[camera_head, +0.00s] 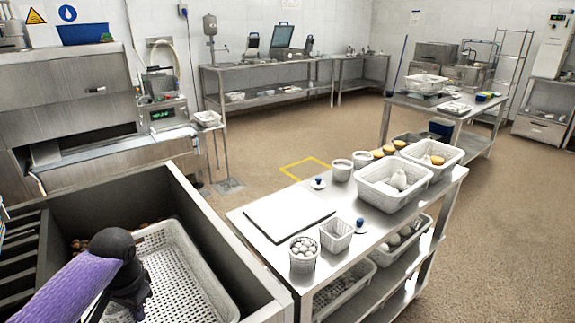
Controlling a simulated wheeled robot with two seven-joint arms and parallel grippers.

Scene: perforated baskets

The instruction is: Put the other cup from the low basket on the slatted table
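My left arm comes in from the lower left, and my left gripper (130,298) points down over a white perforated basket (190,268). This basket sits low inside a grey-walled bin. The fingers are too small and dark to show whether they are open or shut. No cup is clearly visible in that basket; my arm hides its left part. I cannot pick out a slatted table with certainty. White perforated cup-like containers stand on the steel table: one filled with round white items (303,254), and a squarer one (336,236) beside it. My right gripper is out of view.
The steel table (262,243) also holds a white board (288,216) and a larger white basket (370,200). More baskets are on its lower shelves. The bin's grey wall (215,235) stands between the low basket and the table. Open brown floor lies beyond.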

